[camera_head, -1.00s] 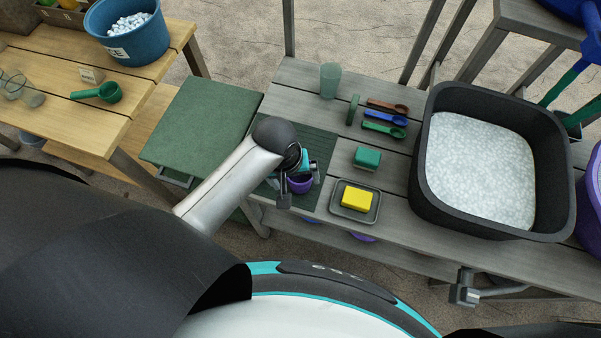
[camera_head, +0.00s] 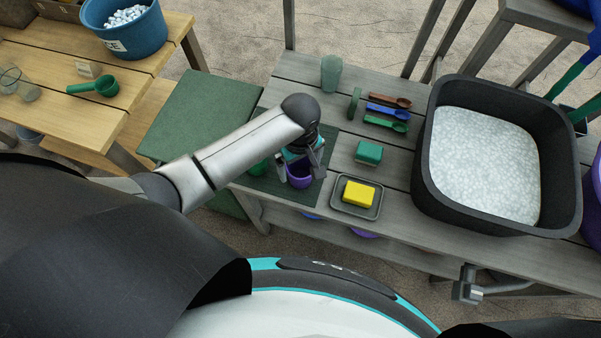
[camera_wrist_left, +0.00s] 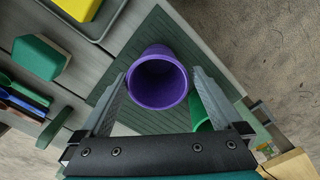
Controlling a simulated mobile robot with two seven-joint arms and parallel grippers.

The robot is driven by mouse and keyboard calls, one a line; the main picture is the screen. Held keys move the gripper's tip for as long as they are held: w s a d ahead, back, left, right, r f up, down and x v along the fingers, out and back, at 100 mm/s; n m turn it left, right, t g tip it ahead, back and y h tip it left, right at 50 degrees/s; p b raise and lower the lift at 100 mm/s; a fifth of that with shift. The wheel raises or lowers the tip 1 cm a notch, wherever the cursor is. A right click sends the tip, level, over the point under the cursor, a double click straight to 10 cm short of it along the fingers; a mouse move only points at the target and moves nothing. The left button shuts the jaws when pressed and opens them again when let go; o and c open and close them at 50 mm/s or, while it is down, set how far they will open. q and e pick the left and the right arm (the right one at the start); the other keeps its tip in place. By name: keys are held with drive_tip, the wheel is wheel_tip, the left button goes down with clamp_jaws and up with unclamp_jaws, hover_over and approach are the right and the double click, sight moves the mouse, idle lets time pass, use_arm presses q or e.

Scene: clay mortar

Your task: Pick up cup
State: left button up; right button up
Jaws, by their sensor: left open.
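A purple cup (camera_head: 299,178) stands on a dark green mat (camera_head: 322,150) at the left end of the grey bench. In the left wrist view the purple cup (camera_wrist_left: 159,80) shows its round open mouth. My left gripper (camera_head: 303,163) reaches down at this cup. In the left wrist view its two fingers (camera_wrist_left: 160,84) are open, one on each side of the purple cup, with gaps seen between. A green cup (camera_wrist_left: 201,112) is close behind the right finger, partly hidden; it also shows beside my gripper in the head view (camera_head: 259,168). My right gripper is not in view.
A tray (camera_head: 373,209) with a yellow block (camera_head: 359,194), a teal block (camera_head: 368,152), several coloured scoops (camera_head: 387,113) and a translucent cup (camera_head: 331,73) share the bench. A big black tub (camera_head: 427,150) fills its right part. A green stool-like surface (camera_head: 200,115) stands at left.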

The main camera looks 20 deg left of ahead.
sight(300, 174)
use_arm(q)
drive_tip(key=shift+w+f+b, duration=0.15)
drive_tip(key=shift+f+b, duration=0.45)
drive_tip(key=shift+f, duration=0.9)
drive_tip(key=shift+w+f+b, duration=0.15)
drive_tip(key=shift+f+b, duration=0.4)
drive_tip(key=shift+f, duration=0.95)
drive_tip(key=c, duration=1.1)
drive_tip(key=shift+r, duration=0.15)
